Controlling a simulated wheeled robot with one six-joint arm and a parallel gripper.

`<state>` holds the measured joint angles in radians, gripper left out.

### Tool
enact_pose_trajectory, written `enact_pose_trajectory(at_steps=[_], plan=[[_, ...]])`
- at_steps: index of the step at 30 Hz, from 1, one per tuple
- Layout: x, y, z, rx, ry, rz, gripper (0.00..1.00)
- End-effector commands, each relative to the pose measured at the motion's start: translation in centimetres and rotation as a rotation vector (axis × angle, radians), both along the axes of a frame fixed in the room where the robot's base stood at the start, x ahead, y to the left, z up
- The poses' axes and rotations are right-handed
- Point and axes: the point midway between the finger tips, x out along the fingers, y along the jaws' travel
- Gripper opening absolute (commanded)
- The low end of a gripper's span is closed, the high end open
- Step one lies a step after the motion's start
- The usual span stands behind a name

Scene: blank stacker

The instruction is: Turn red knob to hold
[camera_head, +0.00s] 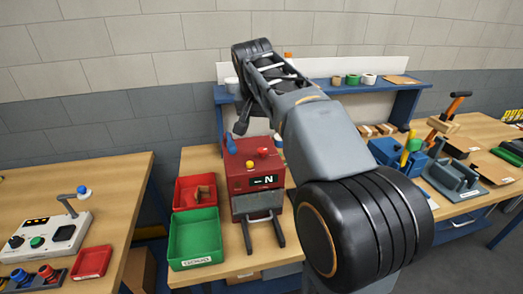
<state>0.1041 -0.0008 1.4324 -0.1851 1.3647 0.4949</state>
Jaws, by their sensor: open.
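A red machine (252,183) with a small display showing "– N" stands on the middle table. Small red and yellow knobs (262,152) sit on its top, and a blue handle (230,145) rises at its left. Another red knob (46,271) is on a dark panel on the left table, beside a blue one. I cannot tell which red knob the task names, and no "hold" mark is readable. My arm crosses the middle of the view. My gripper (241,123) hangs small and dark above the red machine, apart from the knobs; it is open and seems empty.
A green bin (194,238) and a red bin (181,194) stand left of the machine. A white control box (45,240) with a lever is on the left table. A blue shelf (399,104) is behind. The right table (489,128) holds tools and fixtures.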

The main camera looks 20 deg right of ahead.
Motion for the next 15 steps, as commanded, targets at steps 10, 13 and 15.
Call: enact_pose_trajectory(at_steps=[10,13,15], plan=[[2.0,-1.3,-5.7,0.001,0.003,-0.003,0.61],[2.6,-1.6,-7.4,0.001,0.002,-0.001,0.61],[3.0,-1.9,-8.5,0.001,0.002,-0.001,0.61]])
